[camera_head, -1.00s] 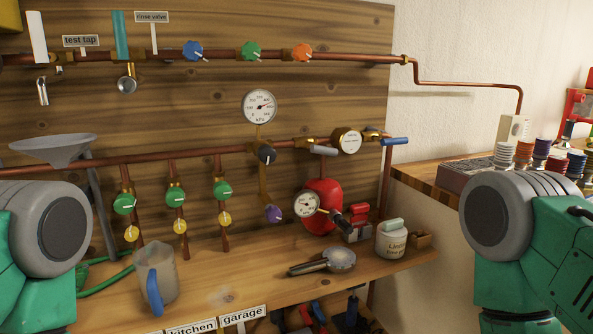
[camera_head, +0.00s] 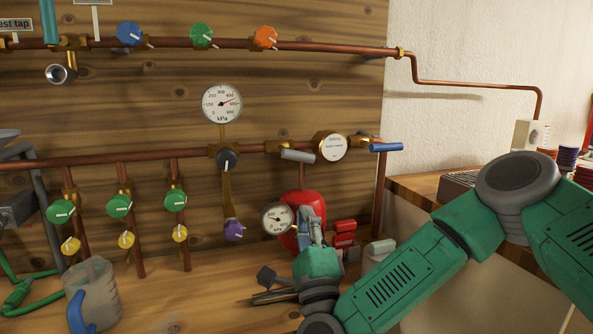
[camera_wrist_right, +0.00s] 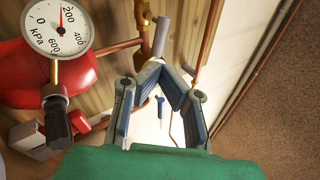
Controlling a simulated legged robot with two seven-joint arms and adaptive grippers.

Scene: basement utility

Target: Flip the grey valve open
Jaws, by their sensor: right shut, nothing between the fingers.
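The grey valve (camera_head: 298,155) is a grey lever on a brass body on the middle copper pipe, left of the round brass-rimmed gauge. Its lever points right and slightly down. A grey lever (camera_wrist_right: 160,37) below a brass fitting shows in the right wrist view, beyond the fingertips. My right gripper (camera_head: 311,213) is below the grey valve, in front of the red tank, pointing up. Its fingers (camera_wrist_right: 163,68) are shut and empty, apart from the lever. My left gripper is not clearly visible.
A blue lever (camera_head: 386,147) sits to the right on the same pipe. The red tank (camera_head: 289,236) and its pressure gauge (camera_head: 278,218) stand close beside my right gripper. A red block (camera_head: 344,232) is to its right. A jug (camera_head: 93,293) stands at the bench's left.

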